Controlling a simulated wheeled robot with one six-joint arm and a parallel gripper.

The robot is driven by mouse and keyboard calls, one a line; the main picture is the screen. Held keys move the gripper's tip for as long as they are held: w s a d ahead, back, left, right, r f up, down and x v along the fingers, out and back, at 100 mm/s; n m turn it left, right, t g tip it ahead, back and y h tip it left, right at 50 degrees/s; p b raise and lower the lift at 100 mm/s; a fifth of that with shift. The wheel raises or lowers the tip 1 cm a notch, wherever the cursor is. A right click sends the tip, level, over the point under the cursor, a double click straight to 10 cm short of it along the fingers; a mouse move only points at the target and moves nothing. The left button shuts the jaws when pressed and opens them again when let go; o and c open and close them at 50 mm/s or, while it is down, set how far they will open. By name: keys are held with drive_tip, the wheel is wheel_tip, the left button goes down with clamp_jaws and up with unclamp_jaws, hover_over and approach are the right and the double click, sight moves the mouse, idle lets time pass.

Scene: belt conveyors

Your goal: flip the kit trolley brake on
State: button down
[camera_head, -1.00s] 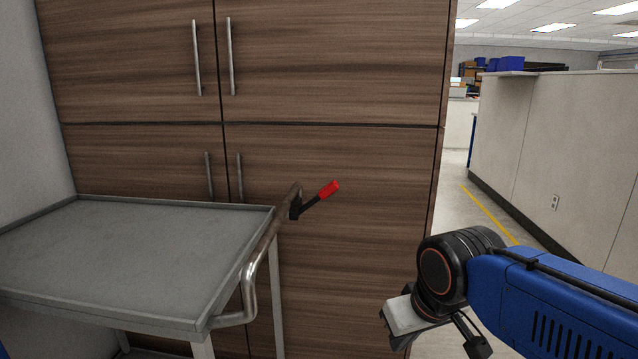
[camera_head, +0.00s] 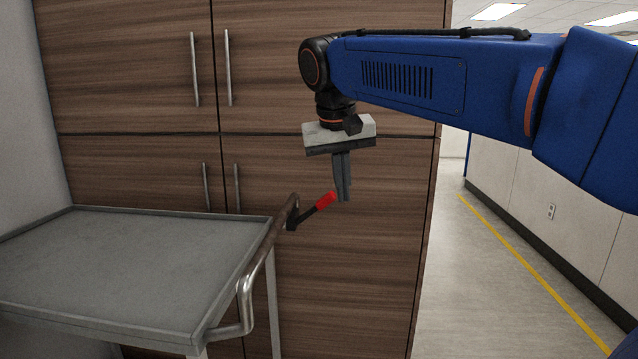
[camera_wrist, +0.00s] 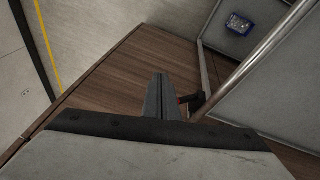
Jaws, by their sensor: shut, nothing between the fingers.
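The kit trolley (camera_head: 130,270) is a grey flat-topped cart at the left, with a bent metal handle (camera_head: 246,290) along its right side. The brake lever (camera_head: 325,201) has a red grip on a black stem at the handle's far end and slants up to the right. My gripper (camera_head: 344,198) is shut and empty, pointing down, just right of the red grip in the head view. I cannot tell whether they touch. In the wrist view my closed fingers (camera_wrist: 162,98) stand beside the dark lever (camera_wrist: 190,100), whose grip is mostly hidden.
A tall wood-grain cabinet (camera_head: 130,165) with metal pulls stands right behind the trolley and lever. A small blue-edged item (camera_wrist: 239,24) lies on the trolley in the wrist view. Open floor with a yellow line (camera_head: 530,270) runs at the right, beside a pale low wall (camera_head: 590,240).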

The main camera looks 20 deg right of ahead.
drive_tip(key=w+a+r+m+h, duration=0.1)
drive_tip(key=w+a+r+m, duration=0.2)
drive_tip(key=w+a+r, duration=0.4)
drive_tip(key=w+r, duration=0.3)
drive_tip(key=shift+w+a+r+g+h, duration=0.15)
drive_tip(key=shift+w+g+h, duration=0.25)
hover_over(324, 196)
drive_tip(key=a, duration=0.2)
drive_tip(key=f, duration=1.1)
drive_tip(key=shift+s+a, duration=0.2)
drive_tip(key=shift+s+d+f, duration=0.15)
drive_tip(key=shift+d+f, duration=0.3)
drive_tip(key=shift+f, duration=0.25)
drive_tip(key=shift+d, duration=0.1)
